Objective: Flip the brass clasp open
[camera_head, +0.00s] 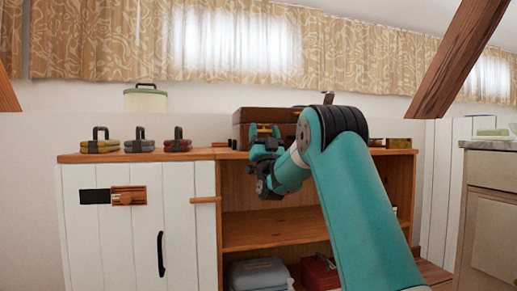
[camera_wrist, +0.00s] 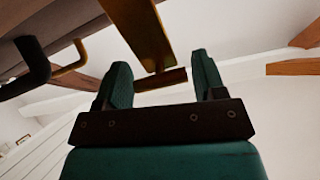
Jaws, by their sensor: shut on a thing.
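A dark brown wooden chest (camera_head: 282,114) stands on top of the cabinet, partly hidden behind my teal arm. My gripper (camera_head: 263,133) is at the chest's front left. In the wrist view the brass clasp (camera_wrist: 149,38) hangs from the chest as a long flat plate with a crossbar at its lower end. My gripper (camera_wrist: 160,76) has its two teal fingers on either side of the crossbar and is shut on the clasp. The contact at the fingertips is hard to see. The chest's underside and front (camera_wrist: 70,40) fill the upper left of the wrist view.
Three padlock-shaped pieces, brass (camera_head: 100,146), grey (camera_head: 139,146) and red (camera_head: 177,145), stand on the cabinet top (camera_head: 215,153) at left. A dark handle (camera_wrist: 35,62) juts out near the clasp. A slanted timber beam (camera_head: 465,50) is at right.

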